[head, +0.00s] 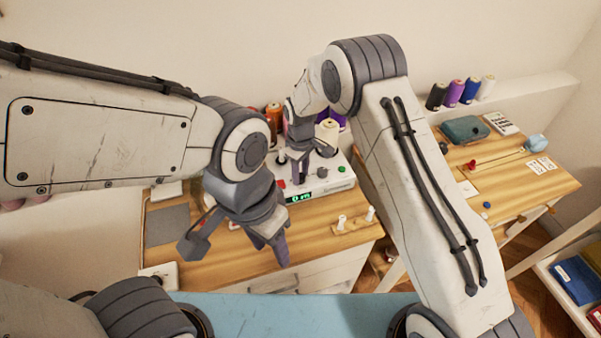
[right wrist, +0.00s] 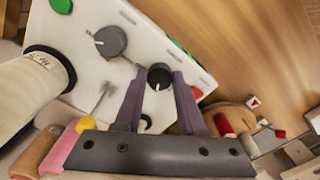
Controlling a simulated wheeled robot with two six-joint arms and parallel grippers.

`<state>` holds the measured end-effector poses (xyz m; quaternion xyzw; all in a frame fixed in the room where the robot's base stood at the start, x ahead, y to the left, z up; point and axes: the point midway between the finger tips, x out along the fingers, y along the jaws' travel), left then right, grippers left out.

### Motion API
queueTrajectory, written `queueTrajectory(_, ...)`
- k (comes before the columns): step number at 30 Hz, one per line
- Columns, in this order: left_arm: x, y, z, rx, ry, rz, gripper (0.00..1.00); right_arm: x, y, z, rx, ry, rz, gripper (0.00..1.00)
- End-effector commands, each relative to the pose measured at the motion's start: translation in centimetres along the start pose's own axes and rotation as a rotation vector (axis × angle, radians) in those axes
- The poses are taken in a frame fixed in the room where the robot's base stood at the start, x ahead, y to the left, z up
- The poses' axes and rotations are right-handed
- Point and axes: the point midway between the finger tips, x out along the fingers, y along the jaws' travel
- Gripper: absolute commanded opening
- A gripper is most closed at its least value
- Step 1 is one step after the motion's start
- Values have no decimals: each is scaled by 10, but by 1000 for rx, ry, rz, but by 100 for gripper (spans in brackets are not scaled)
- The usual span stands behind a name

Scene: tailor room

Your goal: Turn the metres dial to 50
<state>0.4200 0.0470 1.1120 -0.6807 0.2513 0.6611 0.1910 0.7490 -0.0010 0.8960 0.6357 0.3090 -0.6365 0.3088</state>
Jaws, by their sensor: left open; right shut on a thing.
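A white winding machine (head: 335,178) stands on the wooden table, with a small green lit display (head: 302,198) on its front; its digits are too small to read surely. In the right wrist view, my right gripper (right wrist: 160,85) is shut on a black dial (right wrist: 160,75) with a white pointer mark on the machine's top. A grey dial (right wrist: 110,41) with a pale pointer sits beside it, untouched. I see no readable label saying which is the metres dial. In the head view my right gripper (head: 297,172) points down at the machine. My left gripper (head: 238,250) is open and empty above the table's front.
A cream thread cone (right wrist: 30,90) stands close to the machine. A wooden stand with two white spools (head: 355,222) is in front of it. More spools (head: 460,93) line the shelf at the right. A grey mat (head: 167,228) lies at the left.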

Motion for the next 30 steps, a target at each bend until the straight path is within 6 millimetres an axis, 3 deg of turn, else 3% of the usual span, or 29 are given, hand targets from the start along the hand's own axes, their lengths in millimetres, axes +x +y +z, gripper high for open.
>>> queueTrajectory(1,0,0,0,0,0,0,50,-2,0,-3,0,8,3,51)
queueTrajectory(3,0,0,0,0,0,0,50,-2,0,-2,0,7,3,69)
queueTrajectory(14,1,0,0,0,0,0,50,-4,0,-1,1,3,2,69)
queueTrajectory(30,21,-2,1,0,0,0,50,-94,0,-2,0,6,3,69)
